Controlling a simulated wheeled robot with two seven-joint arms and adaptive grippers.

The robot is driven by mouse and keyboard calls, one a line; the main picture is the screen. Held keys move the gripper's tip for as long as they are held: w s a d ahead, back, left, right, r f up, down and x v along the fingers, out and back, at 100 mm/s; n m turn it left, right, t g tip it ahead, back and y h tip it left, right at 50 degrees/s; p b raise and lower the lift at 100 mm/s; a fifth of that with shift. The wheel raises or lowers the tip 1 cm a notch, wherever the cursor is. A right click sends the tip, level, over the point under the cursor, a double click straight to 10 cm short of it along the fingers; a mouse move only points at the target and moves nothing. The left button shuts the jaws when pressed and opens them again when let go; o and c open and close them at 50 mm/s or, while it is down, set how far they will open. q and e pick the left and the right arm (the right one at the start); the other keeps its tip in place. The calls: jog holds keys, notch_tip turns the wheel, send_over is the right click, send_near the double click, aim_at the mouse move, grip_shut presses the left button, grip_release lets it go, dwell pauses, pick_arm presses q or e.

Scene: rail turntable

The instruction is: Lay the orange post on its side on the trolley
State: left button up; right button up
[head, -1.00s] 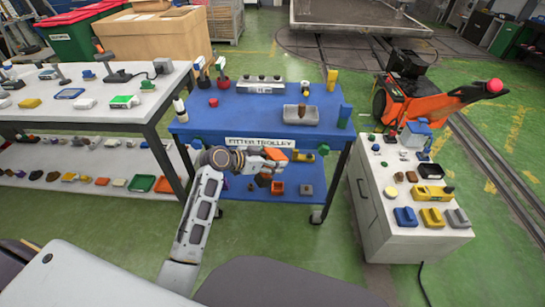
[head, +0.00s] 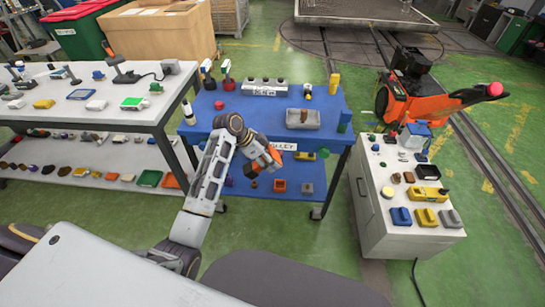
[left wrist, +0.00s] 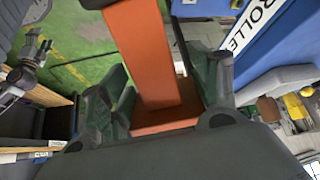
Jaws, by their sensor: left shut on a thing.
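My left gripper (head: 262,161) is shut on the orange post (head: 273,155), in front of the blue trolley (head: 240,113) near its front edge. In the left wrist view the post (left wrist: 145,50) runs between the two dark green fingers of my left gripper (left wrist: 165,90), with its wider orange foot towards the palm. The far end of the post is cut off by the picture. In the head view the post is small and partly hidden by the gripper, so its exact tilt is hard to tell. My right gripper is not in view.
On the trolley top stand bottles on the left, a grey socket block (head: 265,87) at the back, a grey tray (head: 302,119) on the right, and a yellow item (head: 334,83). A white cabinet (head: 400,215) stands right.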

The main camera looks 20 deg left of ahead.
pick_arm(q)
jog(key=shift+s+a+r+m+g+y+p, duration=0.1)
jog(key=shift+a+r+m+g+y+p, duration=0.3)
jog(key=shift+r+p, duration=0.35)
jog(key=shift+s+a+r+m+g+y+p, duration=0.1)
jog(key=shift+a+r+m+g+y+p, duration=0.1)
jog(key=shift+a+r+g+y+p, duration=0.45)
jog(key=a+r+p, duration=0.1)
jog(key=a+r+m+y+p, duration=0.1)
jog(key=p, duration=0.1)
jog(key=shift+s+a+r+g, duration=0.15)
jog(key=shift+s+g, duration=0.1)
jog(key=shift+s, duration=0.15)
jog(key=s+a+r+m+g+y+p, duration=0.1)
jog(key=s+a+r+y+p, duration=0.1)
jog(key=a+r+p, duration=0.3)
jog(key=shift+r+y+p, duration=0.45)
jog(key=shift+r+p, duration=0.4)
jog(key=shift+r, duration=0.25)
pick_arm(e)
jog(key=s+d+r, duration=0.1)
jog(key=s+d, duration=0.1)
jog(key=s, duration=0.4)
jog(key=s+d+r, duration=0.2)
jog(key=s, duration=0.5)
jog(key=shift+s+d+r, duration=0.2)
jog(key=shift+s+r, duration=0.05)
pick_arm(q)
jog(key=shift+s+a, duration=0.1)
jog(key=shift+a, duration=0.05)
